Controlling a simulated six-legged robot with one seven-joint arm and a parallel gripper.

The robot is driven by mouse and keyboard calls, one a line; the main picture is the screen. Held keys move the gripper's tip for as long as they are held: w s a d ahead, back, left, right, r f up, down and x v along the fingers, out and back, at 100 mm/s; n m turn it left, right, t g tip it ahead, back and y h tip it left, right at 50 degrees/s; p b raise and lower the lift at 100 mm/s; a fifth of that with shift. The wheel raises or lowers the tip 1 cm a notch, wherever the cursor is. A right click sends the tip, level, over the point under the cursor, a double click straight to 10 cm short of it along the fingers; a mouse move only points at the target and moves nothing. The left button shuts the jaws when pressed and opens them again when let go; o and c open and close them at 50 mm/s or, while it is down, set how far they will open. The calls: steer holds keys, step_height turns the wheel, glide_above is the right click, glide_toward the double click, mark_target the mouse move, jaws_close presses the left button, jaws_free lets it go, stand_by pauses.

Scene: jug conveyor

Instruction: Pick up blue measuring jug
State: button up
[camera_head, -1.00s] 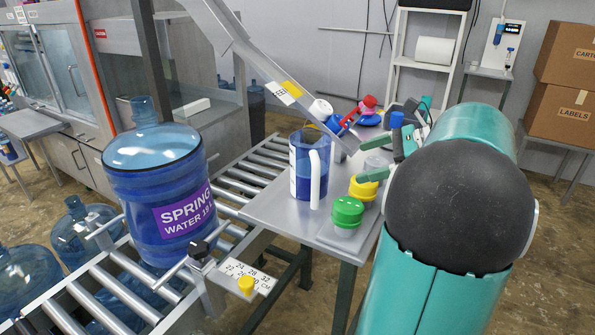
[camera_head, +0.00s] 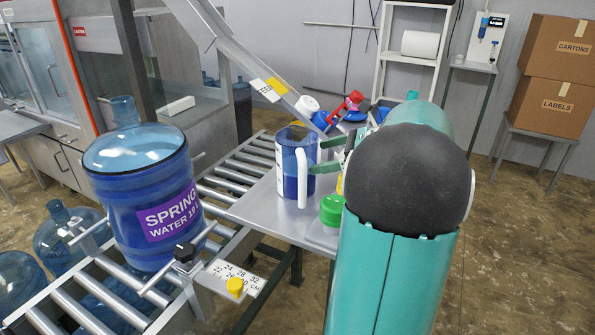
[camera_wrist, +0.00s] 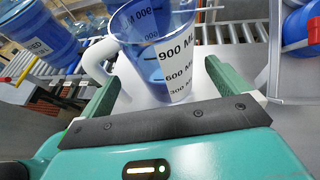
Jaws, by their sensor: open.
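The blue measuring jug (camera_head: 289,168) stands upright on the grey metal table, with its white handle (camera_head: 302,178) on the near right side. In the wrist view the jug (camera_wrist: 165,45) fills the upper middle. Its black volume marks face the camera and its white handle (camera_wrist: 97,58) is at the left. My gripper (camera_head: 319,156) is open at the jug's right side, its green fingers pointing at the jug. In the wrist view my gripper (camera_wrist: 162,72) has one finger on each side of the jug's lower part. I cannot tell whether either finger touches it.
A green-capped container (camera_head: 331,211) stands close on the near side. Red, white and blue items (camera_head: 345,108) crowd the table behind the jug. A sloped metal chute (camera_head: 240,60) hangs above. A large water bottle (camera_head: 140,195) stands on the roller conveyor (camera_head: 221,196) at left.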

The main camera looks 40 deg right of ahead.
steer(key=shift+x, duration=2.7)
steer(key=shift+w+d+r, duration=0.15)
steer(key=shift+c, duration=0.4)
steer(key=c, duration=1.3)
steer(key=shift+o, duration=0.2)
steer(key=shift+r, duration=0.1)
steer(key=shift+r, duration=0.1)
